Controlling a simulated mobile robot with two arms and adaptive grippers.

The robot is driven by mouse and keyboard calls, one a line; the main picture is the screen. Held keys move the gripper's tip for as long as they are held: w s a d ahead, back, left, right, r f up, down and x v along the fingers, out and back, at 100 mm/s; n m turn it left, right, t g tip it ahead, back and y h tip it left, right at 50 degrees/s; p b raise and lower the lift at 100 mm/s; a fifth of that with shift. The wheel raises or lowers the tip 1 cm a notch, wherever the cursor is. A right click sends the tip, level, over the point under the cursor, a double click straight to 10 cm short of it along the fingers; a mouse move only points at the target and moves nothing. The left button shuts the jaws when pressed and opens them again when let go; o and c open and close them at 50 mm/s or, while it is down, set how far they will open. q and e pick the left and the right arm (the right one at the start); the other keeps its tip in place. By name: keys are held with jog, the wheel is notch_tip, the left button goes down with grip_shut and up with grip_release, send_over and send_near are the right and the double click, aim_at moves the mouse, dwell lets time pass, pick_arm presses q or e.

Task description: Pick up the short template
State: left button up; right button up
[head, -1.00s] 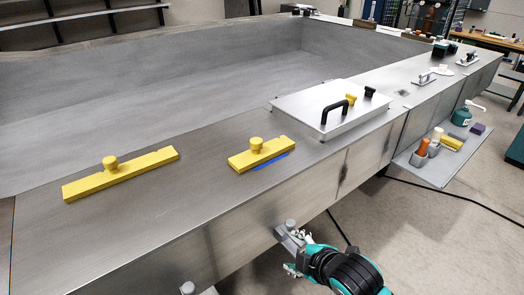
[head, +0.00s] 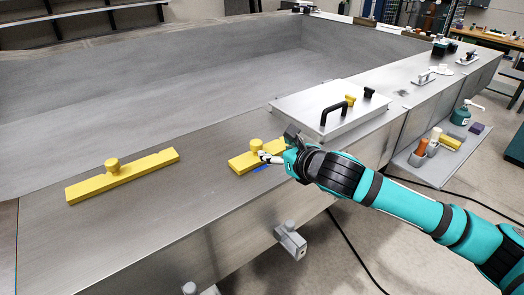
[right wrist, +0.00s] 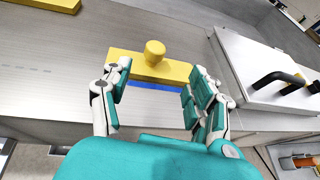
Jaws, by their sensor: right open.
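The short template is a yellow bar with a round knob; it (head: 243,162) lies flat on the metal deck, partly hidden by my right gripper in the head view. In the right wrist view the short template (right wrist: 176,72) shows ahead, its knob upright, with a blue mark along its near edge. My right gripper (head: 268,157) is open and empty, just on the near side of the knob. In the right wrist view its fingertips (right wrist: 158,80) stand apart on either side of the knob, short of it. My left gripper is out of view.
A longer yellow template (head: 125,178) with a knob lies to the left. A raised white hatch plate (head: 360,110) with a black handle stands close on the right. A side shelf (head: 432,172) holds bottles and sponges. The deck between the two templates is clear.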

aim_at(257, 144)
jog(key=p+x, duration=0.1)
jog(key=x, duration=0.5)
jog(key=shift+a+r, duration=0.1)
jog(key=shift+w+a, duration=0.15)
jog(key=shift+a, duration=0.05)
jog(key=x, duration=0.1)
jog(key=p+x, duration=0.1)
jog(key=x, duration=0.1)
jog(key=shift+w+a+p, duration=0.15)
jog(key=shift+a+p, duration=0.15)
jog(key=shift+a, duration=0.1)
jog(key=shift+w+a+f, duration=0.25)
jog(key=shift+w+f, duration=0.15)
jog(key=shift+w, duration=0.05)
jog(key=shift+d, duration=0.15)
jog(key=shift+c, duration=0.7)
grip_shut()
